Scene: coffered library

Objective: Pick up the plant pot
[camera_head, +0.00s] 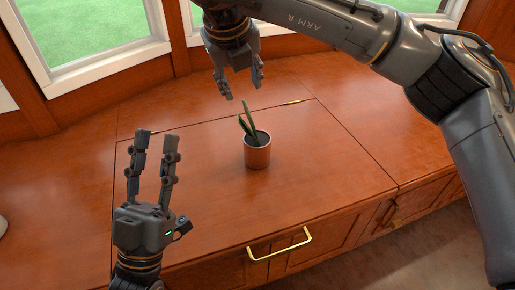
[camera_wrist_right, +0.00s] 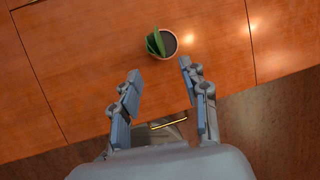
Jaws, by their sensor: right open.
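The plant pot (camera_head: 257,153) is a small reddish-brown pot with dark soil and a few upright green leaves. It stands upright on the wooden cabinet top. It also shows in the right wrist view (camera_wrist_right: 169,43), beyond the fingertips. My right gripper (camera_head: 243,91) is open and empty, above and behind the pot in the head view, apart from it. In the wrist view its spread fingers (camera_wrist_right: 159,69) point toward the pot. My left gripper (camera_head: 157,138) is open and empty, to the left of the pot with its fingers pointing away from the camera.
The wooden cabinet top (camera_head: 205,200) is clear around the pot. A brass handle (camera_head: 280,245) is on the cabinet front below it. Windows (camera_head: 85,35) stand behind the cabinet. A pale object (camera_head: 2,226) is cut off at the left edge.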

